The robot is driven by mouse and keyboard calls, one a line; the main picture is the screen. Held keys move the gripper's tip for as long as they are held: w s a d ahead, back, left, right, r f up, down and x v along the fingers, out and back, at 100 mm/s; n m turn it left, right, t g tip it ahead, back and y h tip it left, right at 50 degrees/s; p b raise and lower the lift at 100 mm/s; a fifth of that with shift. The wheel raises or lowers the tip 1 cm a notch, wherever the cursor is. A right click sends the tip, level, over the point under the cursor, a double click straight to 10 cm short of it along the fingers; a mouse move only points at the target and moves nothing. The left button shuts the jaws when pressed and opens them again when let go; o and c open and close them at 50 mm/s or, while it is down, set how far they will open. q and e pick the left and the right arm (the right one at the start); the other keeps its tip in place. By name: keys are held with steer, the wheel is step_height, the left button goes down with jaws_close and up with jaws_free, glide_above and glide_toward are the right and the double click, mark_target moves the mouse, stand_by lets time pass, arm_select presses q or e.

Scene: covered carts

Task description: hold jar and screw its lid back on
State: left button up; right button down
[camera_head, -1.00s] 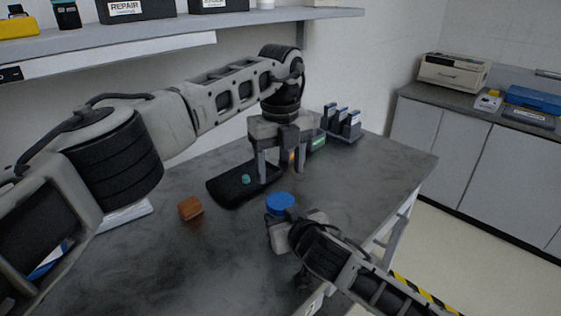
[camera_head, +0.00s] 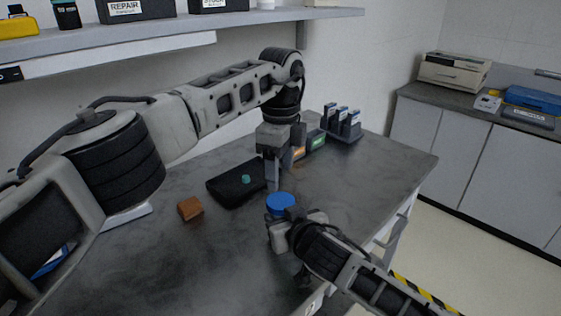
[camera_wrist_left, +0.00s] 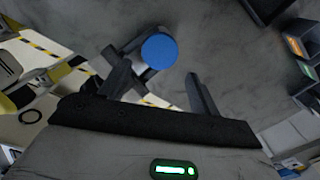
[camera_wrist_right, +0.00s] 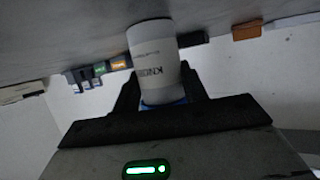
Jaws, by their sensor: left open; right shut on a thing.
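The jar (camera_wrist_right: 152,50) is white with dark lettering and stands upright on the table in the right wrist view. The blue lid (camera_head: 281,201) is on its top; it shows as a round disc in the left wrist view (camera_wrist_left: 160,51). I cannot tell how tightly it sits. My right gripper (camera_head: 284,221) is shut around the jar below the lid and hides much of it in the head view. My left gripper (camera_head: 273,184) points down, above and just behind the lid.
A dark tray (camera_head: 225,190) with a small teal piece (camera_head: 245,179) lies left of my left gripper. A brown block (camera_head: 190,208) is farther left. Orange-labelled (camera_head: 298,153) and green-labelled (camera_head: 316,140) boxes and a rack (camera_head: 342,128) stand behind.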

mark_target(280, 200)
arm_select(q)
step_height(280, 200, down, 7)
stand_by(0.3)
